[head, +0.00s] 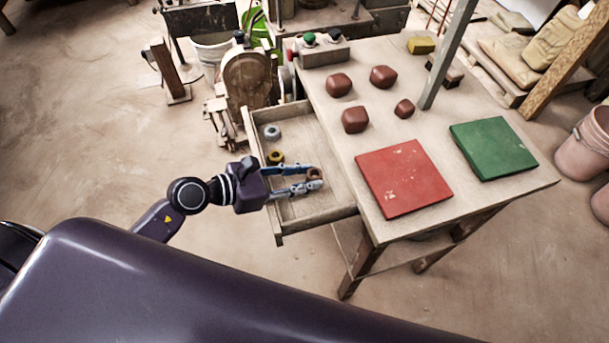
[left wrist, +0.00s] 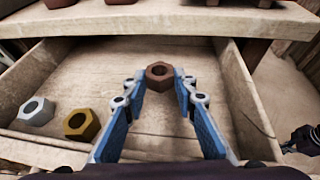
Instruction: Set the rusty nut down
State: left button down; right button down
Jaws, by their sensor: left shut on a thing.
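The rusty nut (left wrist: 159,76) is brown and hexagonal, with its hole showing in the left wrist view. My left gripper (left wrist: 158,78) is shut on it, one blue finger on each side. In the head view the left gripper (head: 314,178) and the rusty nut (head: 316,173) are over the open drawer (head: 325,208), near its right side by the table. I cannot tell whether the nut touches the drawer floor. A brass nut (left wrist: 81,124) and a grey nut (left wrist: 36,111) lie in the drawer to the left.
The table (head: 480,198) holds a red tile (head: 404,178), a green tile (head: 493,148), several reddish-brown lumps (head: 355,119) and a button box (head: 321,51). A grey post (head: 447,57) rises from the table. The drawer floor around the nut is clear.

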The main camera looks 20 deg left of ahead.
pick_arm(q)
jog(key=shift+s+f+b, duration=0.2)
jog(key=shift+f+b, duration=0.1)
jog(key=shift+f, duration=0.4)
jog(key=c, duration=1.6)
grip_release()
jog(key=shift+s+d+f, duration=0.1)
jog(key=shift+s, duration=0.05)
jog(key=shift+r, duration=0.2)
jog(key=shift+r+p, duration=0.45)
jog(key=shift+p, duration=0.1)
jog(key=shift+w+r+b+v, duration=0.1)
jog(key=shift+b+v, duration=0.25)
jog(key=shift+v, duration=1.65)
jog(key=shift+w+r+b+v, duration=0.1)
jog(key=shift+b+v, duration=0.3)
jog(key=shift+v, duration=1.55)
jog(key=shift+w+r+b+v, duration=0.1)
jog(key=shift+b+v, duration=0.25)
jog(key=shift+v, duration=1.65)
